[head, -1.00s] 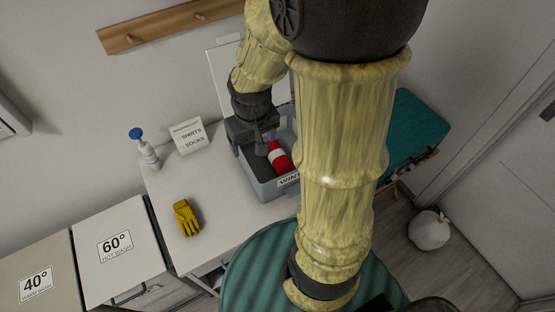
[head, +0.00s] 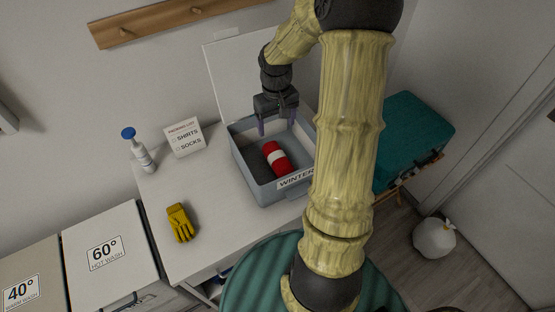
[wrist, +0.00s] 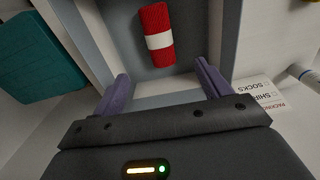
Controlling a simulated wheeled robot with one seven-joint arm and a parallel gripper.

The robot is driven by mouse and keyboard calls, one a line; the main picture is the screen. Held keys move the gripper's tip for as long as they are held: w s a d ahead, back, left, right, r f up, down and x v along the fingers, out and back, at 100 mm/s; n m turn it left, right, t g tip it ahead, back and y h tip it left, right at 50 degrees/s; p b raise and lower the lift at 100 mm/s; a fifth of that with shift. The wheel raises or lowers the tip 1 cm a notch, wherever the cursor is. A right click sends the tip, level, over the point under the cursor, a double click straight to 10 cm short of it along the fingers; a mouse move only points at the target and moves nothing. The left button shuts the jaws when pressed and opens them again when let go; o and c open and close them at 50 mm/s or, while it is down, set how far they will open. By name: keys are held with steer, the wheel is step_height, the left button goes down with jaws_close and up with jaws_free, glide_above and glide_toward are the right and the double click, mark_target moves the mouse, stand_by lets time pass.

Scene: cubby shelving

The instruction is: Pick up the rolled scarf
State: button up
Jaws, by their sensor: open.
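The rolled scarf (head: 277,159) is red with a white band around its middle. It lies in a grey open box labelled WINTER (head: 262,190) on the white table. In the wrist view the scarf (wrist: 156,36) lies beyond the fingertips, roughly midway between them. My gripper (head: 276,125) is open and empty, above the back part of the box, apart from the scarf. Its two purple fingers (wrist: 163,78) stand wide apart in the wrist view. The scarf is fully visible in the head view.
The raised white lid (head: 228,75) stands behind the box. A SHIRTS/SOCKS sign (head: 185,138), a pump bottle (head: 140,152) and a yellow glove (head: 180,223) are to its left. The table between glove and box is clear.

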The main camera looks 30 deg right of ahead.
mark_target(277, 155)
step_height(277, 155, down, 12)
steer(key=shift+r+p, duration=0.25)
steer(key=shift+p, duration=0.25)
steer(key=shift+s+f+p, duration=0.2)
steer(key=shift+f+p, duration=0.4)
steer(key=shift+f, duration=2)
steer(key=c, duration=1.1)
steer(key=shift+r, duration=0.1)
